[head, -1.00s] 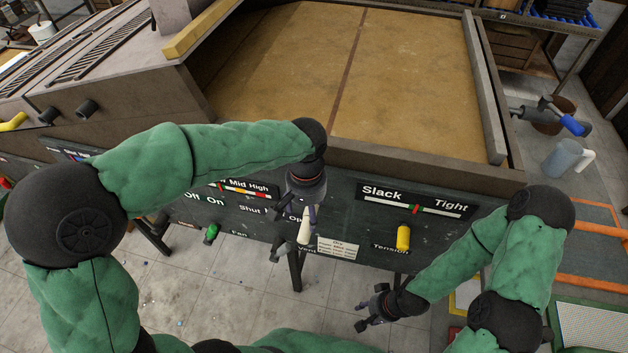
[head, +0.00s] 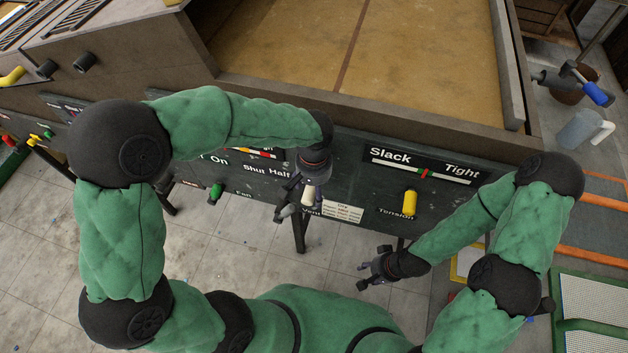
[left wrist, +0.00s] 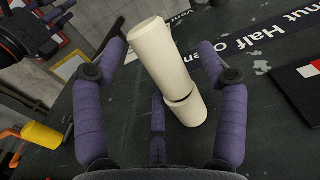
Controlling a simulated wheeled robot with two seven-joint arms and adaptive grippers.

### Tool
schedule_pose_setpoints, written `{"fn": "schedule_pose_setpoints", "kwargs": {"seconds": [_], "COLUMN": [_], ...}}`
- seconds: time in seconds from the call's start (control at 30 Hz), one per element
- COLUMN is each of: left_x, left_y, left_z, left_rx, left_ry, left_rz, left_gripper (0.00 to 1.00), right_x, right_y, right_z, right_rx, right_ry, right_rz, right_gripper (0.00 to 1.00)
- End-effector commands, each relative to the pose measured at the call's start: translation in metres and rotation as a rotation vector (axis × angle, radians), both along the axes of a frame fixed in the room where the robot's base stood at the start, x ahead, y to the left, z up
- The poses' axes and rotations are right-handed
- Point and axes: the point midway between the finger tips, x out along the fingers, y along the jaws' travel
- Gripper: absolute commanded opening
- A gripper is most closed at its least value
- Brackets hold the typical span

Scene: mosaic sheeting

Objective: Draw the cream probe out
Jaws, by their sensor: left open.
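The cream probe (left wrist: 160,60) is a thick pale cylinder with a narrow ring-like gap near its lower end. In the left wrist view it stands tilted between the spread purple fingers of my left gripper (left wrist: 167,72). Gaps show on both sides, so the fingers are around it but not closed on it. In the head view the probe (head: 309,195) shows as a small cream piece by my left gripper (head: 305,198), in front of the dark control panel (head: 345,180). Where the probe meets the panel is unclear. My right gripper (head: 364,276) is open and empty, low and in front of the panel.
A yellow Tension knob (head: 410,203) sits to the right on the panel, below the Slack–Tight scale. A green Fan knob (head: 216,191) is to the left. A white note (head: 343,212) is just right.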

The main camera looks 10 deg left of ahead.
Motion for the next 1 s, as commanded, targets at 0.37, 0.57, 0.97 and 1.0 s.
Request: {"fn": "schedule_pose_setpoints", "kwargs": {"seconds": [0.37,0.57,0.97,1.0], "left_x": [-0.0001,0.0,-0.0029,-0.0042], "left_y": [-0.0001,-0.0001,-0.0001,-0.0001], "left_z": [-0.0029,-0.0028,-0.0023,-0.0022], "left_rx": [0.0,0.0,0.0,0.0], "left_ry": [0.0,0.0,-0.001,-0.001], "left_rz": [0.0,0.0,0.0,0.0], "left_gripper": [0.64,0.1,0.1,0.1], "right_x": [0.0001,0.0001,0.0001,0.0001], "right_y": [0.0,0.0,0.0,0.0], "right_z": [-0.0003,-0.0003,-0.0005,-0.0005], "right_rx": [0.0,0.0,0.0,0.0], "right_ry": [0.0,0.0,0.0,0.0], "right_rz": [0.0,0.0,0.0,0.0], "right_gripper": [0.4,0.4,0.4,0.4]}}
